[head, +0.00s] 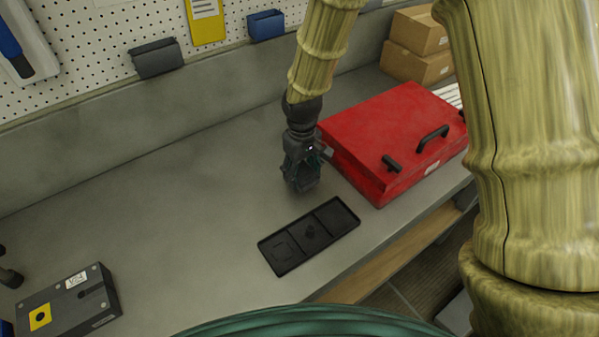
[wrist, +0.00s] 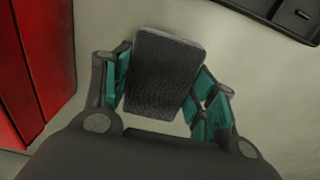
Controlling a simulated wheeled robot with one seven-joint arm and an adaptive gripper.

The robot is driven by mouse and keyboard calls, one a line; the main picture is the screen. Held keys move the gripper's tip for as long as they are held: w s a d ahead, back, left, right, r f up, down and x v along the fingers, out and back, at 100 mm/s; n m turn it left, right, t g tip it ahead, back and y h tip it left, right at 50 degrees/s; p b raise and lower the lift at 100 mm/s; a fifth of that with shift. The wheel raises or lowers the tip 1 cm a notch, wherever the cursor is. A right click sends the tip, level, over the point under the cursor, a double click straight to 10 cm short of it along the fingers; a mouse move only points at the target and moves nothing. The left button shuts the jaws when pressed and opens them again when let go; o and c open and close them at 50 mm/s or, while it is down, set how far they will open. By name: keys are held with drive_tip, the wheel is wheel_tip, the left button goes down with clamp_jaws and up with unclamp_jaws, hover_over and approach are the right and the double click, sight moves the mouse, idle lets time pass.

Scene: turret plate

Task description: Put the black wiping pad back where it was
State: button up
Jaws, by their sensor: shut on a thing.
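In the wrist view, the black wiping pad (wrist: 162,75) is a dark textured block between the two teal-lined fingers of my gripper (wrist: 162,88). My gripper is shut on it, and the pad looks slightly tilted. In the head view, my gripper (head: 301,182) points down over the workbench, left of the red case and behind the black tray. I cannot tell there whether the pad touches the bench. The black tray (head: 270,244) has three compartments; a small dark item lies in the middle one. Its edge also shows at the upper right of the wrist view (wrist: 270,12).
A red case (head: 375,125) with black handles stands close to the right of my gripper. Cardboard boxes (head: 418,62) are at the back right. A grey and yellow device (head: 65,305) sits at the front left. The bench (head: 170,210) is clear left of the tray.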

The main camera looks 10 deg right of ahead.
sight(300, 178)
drive_tip(key=shift+w+a+f, duration=0.1)
drive_tip(key=shift+w+a, duration=0.1)
drive_tip(key=shift+w, duration=0.35)
drive_tip(key=shift+s+f+p, duration=0.1)
drive_tip(key=shift+f+p, duration=0.35)
drive_tip(key=shift+f, duration=0.05)
drive_tip(key=shift+f+p, duration=0.55)
drive_tip(key=shift+f, duration=0.65)
drive_tip(key=shift+f, duration=0.2)
drive_tip(key=o, duration=1.2)
drive_tip(key=shift+c, duration=0.2)
drive_tip(key=shift+r, duration=0.1)
drive_tip(key=shift+r+b, duration=2.1)
drive_tip(key=shift+r, duration=4)
